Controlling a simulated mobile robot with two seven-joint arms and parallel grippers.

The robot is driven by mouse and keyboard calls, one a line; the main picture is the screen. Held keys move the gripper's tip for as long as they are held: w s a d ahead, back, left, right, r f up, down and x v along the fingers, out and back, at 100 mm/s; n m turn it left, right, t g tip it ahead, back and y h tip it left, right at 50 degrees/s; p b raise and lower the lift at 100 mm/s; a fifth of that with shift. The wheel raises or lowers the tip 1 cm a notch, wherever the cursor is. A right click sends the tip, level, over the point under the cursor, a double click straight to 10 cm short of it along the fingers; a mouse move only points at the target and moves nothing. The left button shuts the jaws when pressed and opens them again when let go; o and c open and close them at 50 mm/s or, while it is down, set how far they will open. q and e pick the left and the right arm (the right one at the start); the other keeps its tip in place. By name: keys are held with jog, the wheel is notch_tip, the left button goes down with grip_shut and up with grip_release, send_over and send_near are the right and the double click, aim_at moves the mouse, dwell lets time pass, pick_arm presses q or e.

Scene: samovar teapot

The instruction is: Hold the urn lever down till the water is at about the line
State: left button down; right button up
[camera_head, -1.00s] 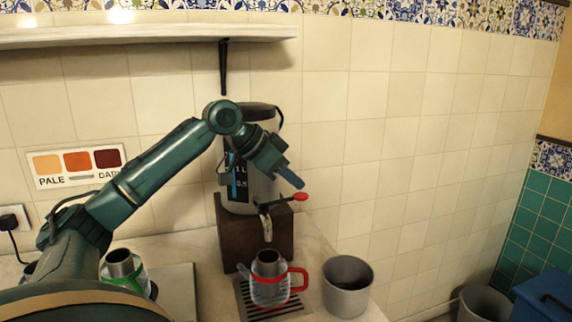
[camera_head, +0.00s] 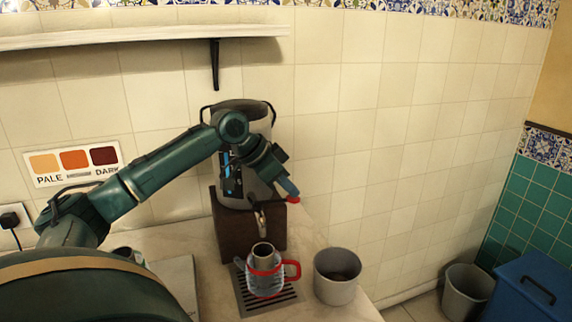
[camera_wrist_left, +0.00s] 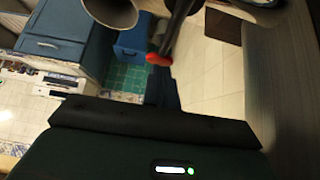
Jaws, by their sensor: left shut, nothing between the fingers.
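The urn (camera_head: 261,118) stands on a dark brown block against the tiled wall, partly hidden by my left arm. Its red-tipped lever (camera_head: 293,199) sticks out to the right above the tap (camera_head: 261,224). The red tip also shows in the left wrist view (camera_wrist_left: 158,58), near the dark fingers. A clear pot with a red band and handle (camera_head: 265,284) stands under the tap. Its water level and line are too small to tell. My right gripper is not in view.
The pot stands on a slotted drip tray (camera_head: 287,300). A grey open container (camera_head: 337,278) stands to its right. A wall shelf (camera_head: 130,40) and a colour card (camera_head: 75,162) are at left. A bin (camera_head: 466,290) and blue box (camera_head: 530,290) are at lower right.

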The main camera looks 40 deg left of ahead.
pick_arm(q)
jog(key=shift+w+d+f, duration=0.1)
jog(key=shift+w+f, duration=0.05)
jog(key=shift+f, duration=0.7)
dwell(7.2)
